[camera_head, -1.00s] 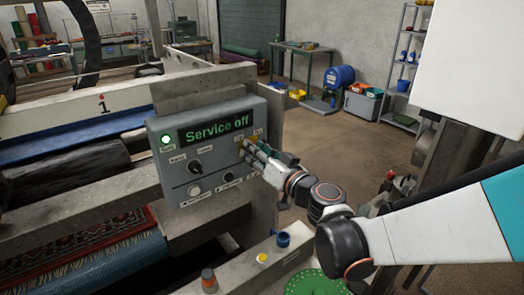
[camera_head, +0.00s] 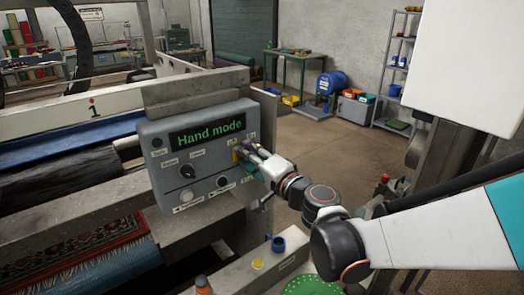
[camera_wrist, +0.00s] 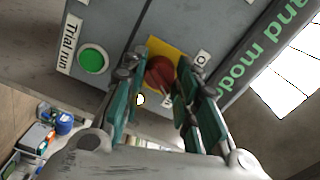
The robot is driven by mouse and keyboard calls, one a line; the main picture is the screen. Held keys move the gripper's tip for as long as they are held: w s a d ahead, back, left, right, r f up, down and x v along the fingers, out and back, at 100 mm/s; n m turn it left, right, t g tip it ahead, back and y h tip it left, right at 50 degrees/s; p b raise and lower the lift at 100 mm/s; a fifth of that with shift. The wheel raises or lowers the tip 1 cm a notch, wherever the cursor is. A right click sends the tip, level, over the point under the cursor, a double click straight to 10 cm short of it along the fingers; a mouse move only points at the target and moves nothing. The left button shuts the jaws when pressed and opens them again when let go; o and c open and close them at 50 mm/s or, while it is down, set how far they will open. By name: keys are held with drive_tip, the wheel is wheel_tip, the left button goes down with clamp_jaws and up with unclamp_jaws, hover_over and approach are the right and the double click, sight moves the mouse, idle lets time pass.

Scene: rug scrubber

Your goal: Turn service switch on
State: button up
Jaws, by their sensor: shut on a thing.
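The grey control box (camera_head: 162,196) carries a screen (camera_head: 206,133) that reads "Hand mode" in green letters. The service switch (camera_wrist: 160,72) is a red knob on a yellow plate, seen in the wrist view. In the head view my gripper mostly hides it, with only some yellow showing. My gripper (camera_head: 245,153) reaches the right side of the box from the right. In the wrist view its two green-sided fingers stand on either side of the red knob, and my gripper (camera_wrist: 158,66) is shut on it.
A green button (camera_wrist: 93,59) labelled "Trial run" is close beside the fingers. A black selector knob (camera_head: 187,171) is on the box. The floor (camera_head: 330,150) to the right is clear.

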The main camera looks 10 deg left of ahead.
drive_tip(key=shift+m, duration=0.6)
drive_tip(key=o, duration=1.1)
